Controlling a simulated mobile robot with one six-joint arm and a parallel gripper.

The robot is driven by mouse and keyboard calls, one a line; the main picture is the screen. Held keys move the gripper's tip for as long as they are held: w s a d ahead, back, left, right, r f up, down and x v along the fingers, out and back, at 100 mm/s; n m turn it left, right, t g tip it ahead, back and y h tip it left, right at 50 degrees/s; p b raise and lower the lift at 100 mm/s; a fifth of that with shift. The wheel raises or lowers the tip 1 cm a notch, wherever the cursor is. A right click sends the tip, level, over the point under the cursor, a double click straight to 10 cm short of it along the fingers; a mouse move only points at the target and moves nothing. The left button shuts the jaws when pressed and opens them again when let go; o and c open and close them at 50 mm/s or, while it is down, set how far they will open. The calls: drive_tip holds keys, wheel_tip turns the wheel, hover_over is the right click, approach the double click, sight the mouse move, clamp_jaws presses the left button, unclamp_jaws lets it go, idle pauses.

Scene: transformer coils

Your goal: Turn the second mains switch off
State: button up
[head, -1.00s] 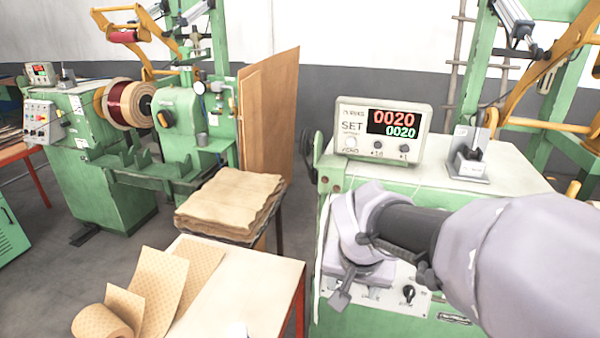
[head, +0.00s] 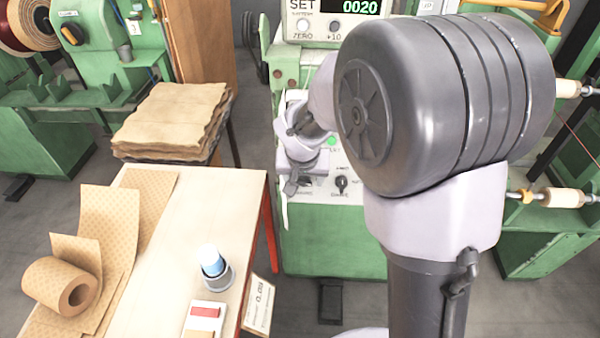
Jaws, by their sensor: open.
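A white control panel (head: 355,187) is on the front of the green machine (head: 330,240) in the middle of the head view. A black rotary switch (head: 341,184) shows on it, with small lettering too blurred to read. A lit green button (head: 332,141) is above that switch. My gripper (head: 291,187) is in front of the panel's left part, left of the black switch and apart from it in the picture. It is open and appears empty. It hides part of the panel, and my arm covers the panel's right side. I cannot tell which switch is the second mains switch.
A counter box (head: 303,25) stands on top of the machine.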

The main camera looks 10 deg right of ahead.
drive_tip(key=shift+w+f, duration=0.1)
drive_tip(key=shift+f, duration=0.05)
drive_tip(key=shift+c, duration=0.4)
clamp_jaws()
drive_tip(key=n+h+b, duration=0.1)
drive_tip(key=h+b, duration=0.1)
drive_tip(key=shift+w+a+f+n+b, duration=0.1)
drive_tip(key=shift+a+f+n+b, duration=0.1)
drive_tip(key=shift+a+n+b, duration=0.15)
drive_tip(key=n+h, duration=0.1)
drive_tip(key=h, duration=0.1)
drive_tip(key=n+h, duration=0.2)
drive_tip(key=shift+a+f+g, duration=0.1)
drive_tip(key=shift+a+g, duration=0.2)
drive_tip(key=shift+a, duration=0.1)
drive_tip(key=n+h, duration=0.2)
drive_tip(key=n+t+h, duration=0.1)
drive_tip(key=n+h, duration=0.1)
drive_tip(key=shift+a+f+p, duration=0.3)
drive_tip(key=shift+p, duration=0.1)
drive_tip(key=shift+f+n+t+h+p, duration=0.2)
drive_tip(key=shift+n+t+h+p, duration=0.15)
drive_tip(key=shift+n+h, duration=0.35)
drive_tip(key=shift+f+n+t+h+p, duration=0.25)
drive_tip(key=shift+n+t+h, duration=0.25)
drive_tip(key=shift+n, duration=0.25)
